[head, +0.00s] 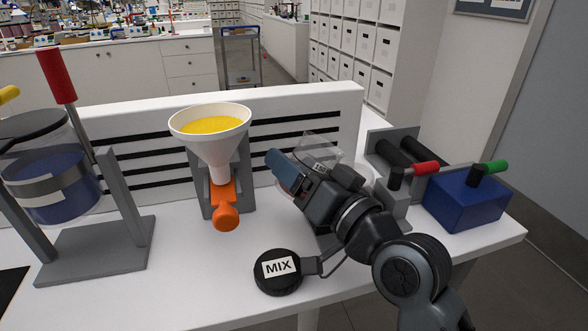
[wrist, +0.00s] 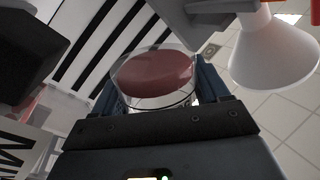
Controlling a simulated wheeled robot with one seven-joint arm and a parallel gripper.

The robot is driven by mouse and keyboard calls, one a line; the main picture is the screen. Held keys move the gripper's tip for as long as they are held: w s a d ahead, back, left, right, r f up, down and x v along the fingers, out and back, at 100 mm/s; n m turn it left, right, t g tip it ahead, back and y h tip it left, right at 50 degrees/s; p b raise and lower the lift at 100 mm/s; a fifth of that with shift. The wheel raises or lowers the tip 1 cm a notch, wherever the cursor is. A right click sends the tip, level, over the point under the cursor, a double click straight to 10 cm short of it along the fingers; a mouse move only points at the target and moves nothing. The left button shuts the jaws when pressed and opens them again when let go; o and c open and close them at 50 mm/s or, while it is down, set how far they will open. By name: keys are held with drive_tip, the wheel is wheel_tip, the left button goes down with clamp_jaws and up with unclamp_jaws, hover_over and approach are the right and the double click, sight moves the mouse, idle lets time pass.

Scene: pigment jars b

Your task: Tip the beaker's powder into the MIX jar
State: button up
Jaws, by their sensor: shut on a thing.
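My gripper (head: 297,168) is shut on a clear beaker (head: 322,147), held above the bench in front of the slotted white panel. In the wrist view the beaker (wrist: 155,72) sits between the blue fingers and holds reddish-brown powder (wrist: 160,82). In the head view the beaker looks tilted, and its lower part is hidden by my gripper. A round black lid (head: 278,286) with a MIX label lies low at the front of the bench, joined to a thin bracket. A pale round rim (head: 367,180) shows partly behind my arm; I cannot tell whether it is the jar's mouth.
A white funnel (head: 210,140) with yellow powder and an orange valve stands left of my gripper. Farther left is a stand (head: 95,250) with a jar of blue powder (head: 55,190). A blue box (head: 465,200) and red- and green-handled parts stand at right.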

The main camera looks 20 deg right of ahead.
sight(305, 138)
drive_tip(key=shift+r+m+t+h+p, duration=0.15)
drive_tip(key=shift+r+m+t+p, duration=0.15)
drive_tip(key=shift+r+m+p, duration=0.55)
drive_tip(key=shift+r+m+t+h+p, duration=0.15)
drive_tip(key=shift+r+m+t+p, duration=0.25)
drive_tip(key=shift+m+p, duration=0.75)
drive_tip(key=shift+d+r+m+t+h+p, duration=0.15)
drive_tip(key=shift+r+m+p, duration=0.3)
drive_tip(key=shift+m+p, duration=0.5)
drive_tip(key=shift+r+m+t+h+p, duration=0.25)
drive_tip(key=shift+r+m+p, duration=0.2)
drive_tip(key=shift+m+p, duration=0.45)
drive_tip(key=shift+d+r+m+t+h+p, duration=0.15)
drive_tip(key=shift+r+m+p, duration=0.3)
drive_tip(key=shift+m+p, duration=0.45)
drive_tip(key=shift+r+m, duration=0.1)
drive_tip(key=shift+m, duration=0.15)
drive_tip(key=shift+p, duration=0.3)
drive_tip(key=shift+d+r+m+t+h+p, duration=0.2)
drive_tip(key=shift+r+m+h+p, duration=0.2)
drive_tip(key=shift+m+p, duration=0.4)
drive_tip(key=shift+d+r+m+t+h+p, duration=0.1)
drive_tip(key=shift+d+r+m+h+p, duration=0.15)
drive_tip(key=shift+m+h+p, duration=0.4)
drive_tip(key=shift+m, duration=0.65)
drive_tip(key=shift+d+r+m, duration=0.15)
drive_tip(key=shift+d+m, duration=0.1)
drive_tip(key=shift+m, duration=0.05)
